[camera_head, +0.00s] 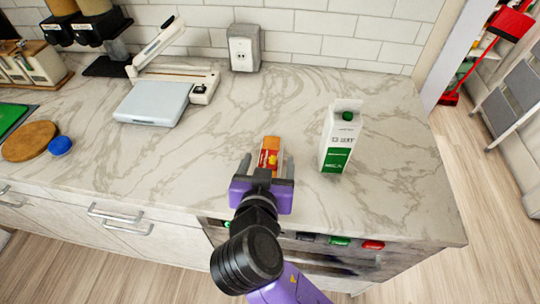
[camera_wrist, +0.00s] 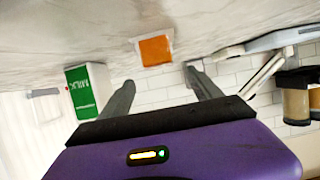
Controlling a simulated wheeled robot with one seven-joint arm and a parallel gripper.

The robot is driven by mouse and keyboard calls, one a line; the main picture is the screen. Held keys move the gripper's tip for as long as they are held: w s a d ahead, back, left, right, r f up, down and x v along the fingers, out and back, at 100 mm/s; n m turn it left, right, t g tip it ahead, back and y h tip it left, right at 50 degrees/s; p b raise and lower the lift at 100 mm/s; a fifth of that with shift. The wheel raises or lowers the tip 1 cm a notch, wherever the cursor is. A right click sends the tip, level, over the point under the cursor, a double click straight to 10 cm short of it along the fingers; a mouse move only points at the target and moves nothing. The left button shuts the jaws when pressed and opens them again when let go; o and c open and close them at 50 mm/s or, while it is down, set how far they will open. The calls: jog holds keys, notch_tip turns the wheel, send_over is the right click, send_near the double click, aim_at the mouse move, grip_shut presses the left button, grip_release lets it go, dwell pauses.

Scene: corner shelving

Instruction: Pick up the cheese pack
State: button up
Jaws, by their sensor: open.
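The cheese pack (camera_head: 269,152) is a small orange-topped pack with a red and yellow front, on the marble counter near its front edge. In the wrist view its orange face (camera_wrist: 155,50) shows just beyond the fingertips, roughly centred between them. My gripper (camera_head: 267,163) is purple with grey fingers. It is open, and the fingers appear on either side of the pack in the head view. In the wrist view my gripper (camera_wrist: 159,80) has nothing gripped between its fingers. The pack's lower part is partly hidden by my gripper in the head view.
A milk carton (camera_head: 340,138) stands close to the right of the pack. A wooden board (camera_head: 29,141) and blue lid (camera_head: 60,146) are at the far left. The counter between scale and pack is clear.

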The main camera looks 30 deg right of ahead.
aim_at(270, 151)
jog(key=x, duration=0.4)
jog(key=p+x, duration=0.1)
jog(key=x, duration=0.1)
jog(key=shift+w+f, duration=0.2)
jog(key=shift+f, duration=0.15)
jog(key=c, duration=1.6)
grip_shut()
jog(key=shift+r, duration=0.1)
